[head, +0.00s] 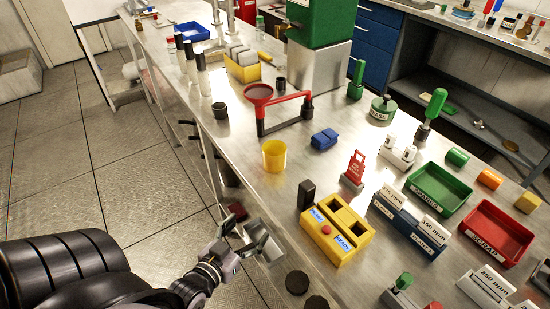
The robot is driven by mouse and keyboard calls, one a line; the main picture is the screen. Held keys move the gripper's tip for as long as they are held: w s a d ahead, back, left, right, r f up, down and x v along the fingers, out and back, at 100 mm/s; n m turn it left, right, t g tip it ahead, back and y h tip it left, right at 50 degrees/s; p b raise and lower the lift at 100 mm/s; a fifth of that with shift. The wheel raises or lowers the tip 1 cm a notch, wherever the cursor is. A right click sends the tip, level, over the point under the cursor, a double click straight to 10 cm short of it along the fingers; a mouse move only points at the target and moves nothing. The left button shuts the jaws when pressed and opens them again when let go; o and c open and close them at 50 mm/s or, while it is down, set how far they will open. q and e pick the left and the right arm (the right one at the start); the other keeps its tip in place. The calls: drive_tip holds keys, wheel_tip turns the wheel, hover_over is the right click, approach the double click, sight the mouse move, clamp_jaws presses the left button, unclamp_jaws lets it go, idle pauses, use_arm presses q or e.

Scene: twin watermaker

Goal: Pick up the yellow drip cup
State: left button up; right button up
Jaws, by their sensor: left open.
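The yellow drip cup (274,156) stands upright on the metal bench near its left edge, in the middle of the head view. It looks empty and nothing touches it. My left gripper (250,232) is open and empty, low in the picture at the bench's left edge. It is apart from the cup, nearer to me and a little to its left. My right gripper does not show.
A red funnel on a stand (259,93) is behind the cup, and a blue block (324,139) lies to its right. A yellow two-slot box (336,232) and a black block (306,194) stand nearer. Bare bench surrounds the cup.

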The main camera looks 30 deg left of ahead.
sight(268, 156)
use_arm(q)
wheel_tip(268, 156, up, 15)
drive_tip(key=t, duration=0.3)
drive_tip(key=w, duration=0.3)
drive_tip(key=w+p, duration=0.1)
drive_tip(key=w, duration=0.2)
drive_tip(key=w+a, duration=0.1)
drive_tip(key=w, duration=0.3)
drive_tip(key=shift+w+r+p, duration=0.1)
drive_tip(key=shift+p, duration=0.3)
drive_tip(key=shift+w+a, duration=0.1)
drive_tip(key=shift+w, duration=0.5)
drive_tip(key=w, duration=0.2)
drive_tip(key=w+a+p, duration=0.1)
drive_tip(key=w, duration=0.2)
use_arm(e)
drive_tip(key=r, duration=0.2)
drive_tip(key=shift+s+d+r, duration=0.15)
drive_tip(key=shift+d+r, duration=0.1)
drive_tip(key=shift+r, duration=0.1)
use_arm(q)
drive_tip(key=shift+c, duration=0.5)
drive_tip(key=c, duration=1.2)
